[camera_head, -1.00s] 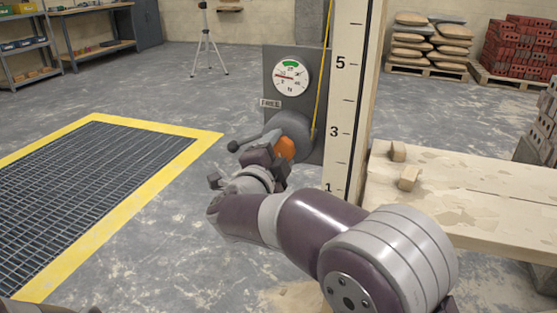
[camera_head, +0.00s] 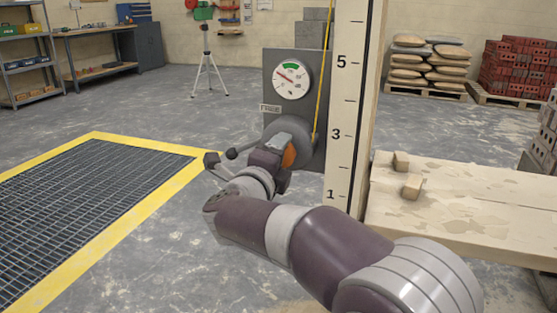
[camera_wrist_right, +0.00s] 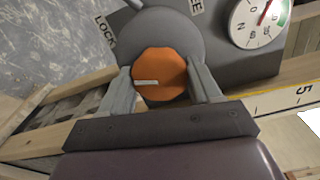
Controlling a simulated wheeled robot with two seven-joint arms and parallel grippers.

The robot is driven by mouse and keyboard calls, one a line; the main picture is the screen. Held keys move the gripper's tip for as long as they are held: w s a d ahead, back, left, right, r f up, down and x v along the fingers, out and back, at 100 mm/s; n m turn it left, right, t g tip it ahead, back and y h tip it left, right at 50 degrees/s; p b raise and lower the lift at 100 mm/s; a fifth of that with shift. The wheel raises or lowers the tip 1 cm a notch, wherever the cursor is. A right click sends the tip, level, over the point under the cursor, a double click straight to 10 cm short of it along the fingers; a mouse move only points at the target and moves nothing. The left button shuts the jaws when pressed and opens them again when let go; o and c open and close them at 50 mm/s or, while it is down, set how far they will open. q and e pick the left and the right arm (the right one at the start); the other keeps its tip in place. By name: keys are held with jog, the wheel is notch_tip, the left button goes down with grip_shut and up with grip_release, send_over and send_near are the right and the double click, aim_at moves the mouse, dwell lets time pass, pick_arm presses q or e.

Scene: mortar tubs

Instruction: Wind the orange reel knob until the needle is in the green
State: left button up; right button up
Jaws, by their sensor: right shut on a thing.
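The orange reel knob (camera_head: 289,157) sits on a grey round reel (camera_head: 290,130) on an upright grey panel (camera_head: 315,100). My right gripper (camera_head: 275,160) is shut on the knob. In the right wrist view its two fingers lie on opposite sides of the knob (camera_wrist_right: 160,74), which bears a pale mark. The dial gauge (camera_head: 292,79) is above the reel, with a green band at its top. In the head view its red needle points up and left, short of the green. The gauge (camera_wrist_right: 258,22) also shows in the wrist view. My left gripper is out of view.
A wooden bench (camera_head: 460,205) with small blocks is further right. Open floor and a yellow-edged grate (camera_head: 90,205) lie left.

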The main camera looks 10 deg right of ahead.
jog(key=shift+f, duration=0.1)
jog(key=o, duration=1.1)
jog(key=shift+c, duration=0.2)
jog(key=p+v, duration=0.4)
jog(key=v, duration=0.8)
jog(key=shift+s+a, duration=0.2)
jog(key=shift+s, duration=0.05)
